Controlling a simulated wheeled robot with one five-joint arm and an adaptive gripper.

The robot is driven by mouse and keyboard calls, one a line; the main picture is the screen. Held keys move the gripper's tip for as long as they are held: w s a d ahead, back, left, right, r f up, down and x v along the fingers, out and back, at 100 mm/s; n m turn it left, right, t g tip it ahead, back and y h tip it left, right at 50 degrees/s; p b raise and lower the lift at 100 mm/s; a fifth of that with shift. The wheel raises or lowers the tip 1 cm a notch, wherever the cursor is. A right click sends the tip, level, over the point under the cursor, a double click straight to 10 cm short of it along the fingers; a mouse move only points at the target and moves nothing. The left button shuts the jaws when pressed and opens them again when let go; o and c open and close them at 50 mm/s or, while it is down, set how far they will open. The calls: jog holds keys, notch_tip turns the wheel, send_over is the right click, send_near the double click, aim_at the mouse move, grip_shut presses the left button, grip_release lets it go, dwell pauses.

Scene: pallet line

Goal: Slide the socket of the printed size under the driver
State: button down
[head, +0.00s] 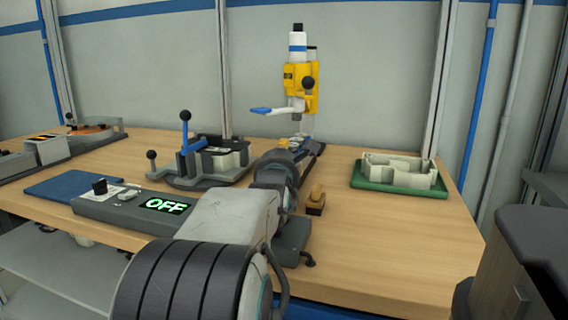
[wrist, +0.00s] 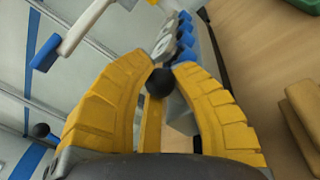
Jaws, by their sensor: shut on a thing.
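The yellow driver (head: 301,80) stands upright on its stand at the back of the bench, with a white lever (head: 285,111) ending in a blue grip. My gripper (wrist: 160,72) is low in front of the driver, its yellow fingers closed around a black ball knob (wrist: 159,83). Past the fingertips, in the wrist view, a row of blue and grey pieces (wrist: 185,40), seemingly the sockets, runs away from me. In the head view my arm hides most of that row and the knob. I cannot read any printed size.
A control box (head: 140,204) shows OFF. A blue-handled fixture (head: 200,160) stands left of my arm, and a green tray (head: 400,187) with a grey casting lies to the right. A tan block (head: 316,201) sits close beside my arm. The bench's front right is clear.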

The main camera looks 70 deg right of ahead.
jog(key=shift+r, duration=0.15)
jog(key=c, duration=1)
grip_release()
jog(key=shift+a, duration=0.2)
jog(key=a, duration=0.3)
jog(key=s+a, duration=0.1)
jog(key=a, duration=0.3)
jog(key=s+a, duration=0.1)
jog(key=a, duration=0.3)
jog(key=shift+s+a, duration=0.15)
jog(key=shift+a, duration=0.1)
